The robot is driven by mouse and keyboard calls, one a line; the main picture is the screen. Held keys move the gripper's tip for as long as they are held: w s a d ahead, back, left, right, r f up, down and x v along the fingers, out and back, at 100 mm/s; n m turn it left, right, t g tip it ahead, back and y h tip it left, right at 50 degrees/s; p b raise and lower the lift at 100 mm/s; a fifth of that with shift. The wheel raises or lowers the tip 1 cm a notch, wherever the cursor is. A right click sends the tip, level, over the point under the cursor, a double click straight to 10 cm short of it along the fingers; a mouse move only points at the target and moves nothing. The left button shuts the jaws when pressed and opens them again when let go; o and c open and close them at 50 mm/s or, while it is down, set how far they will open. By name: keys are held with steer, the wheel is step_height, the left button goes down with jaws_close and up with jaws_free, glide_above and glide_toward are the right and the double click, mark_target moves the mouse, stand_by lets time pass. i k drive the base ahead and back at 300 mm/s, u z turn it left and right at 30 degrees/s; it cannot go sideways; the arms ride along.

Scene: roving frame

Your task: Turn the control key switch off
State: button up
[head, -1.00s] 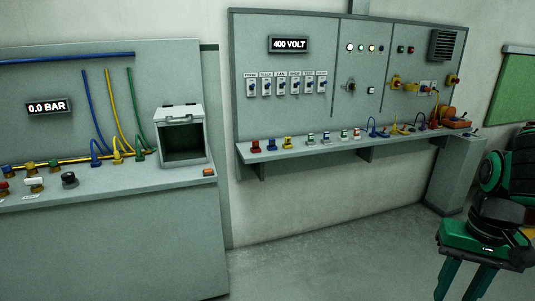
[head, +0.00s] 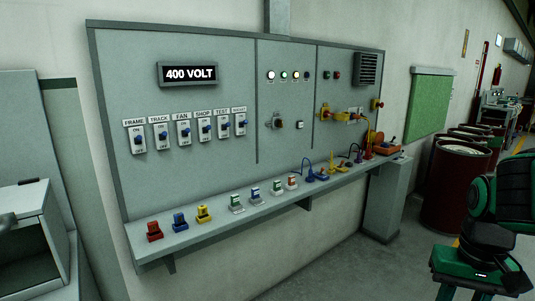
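The grey wall panel (head: 225,85) carries a "400 VOLT" display (head: 188,74) at upper left. A small dark rotary switch (head: 277,123) sits on the panel's middle section, below a row of indicator lights (head: 289,76). It may be the control key switch, but it is too small to read its label or setting. My gripper (head: 465,289) hangs at the lower right, pointing down, well away from the panel. Its fingers stand apart with nothing seen between them; the tips are cut off by the frame's bottom edge.
Labelled toggle switches (head: 184,131) line the panel's left section. A narrow shelf (head: 215,232) below holds several coloured plugs. A grey pedestal (head: 386,205) stands at its right end, with red barrels (head: 452,195) beyond. An open grey box (head: 30,240) is at left. Floor below the shelf is clear.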

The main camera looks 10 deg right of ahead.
mark_target(279, 123)
steer(key=i, duration=0.2)
steer(key=z, duration=0.05)
steer(key=k, duration=1.3)
steer(key=u, duration=0.3)
steer(key=i, duration=2.1)
steer(key=z, duration=0.5)
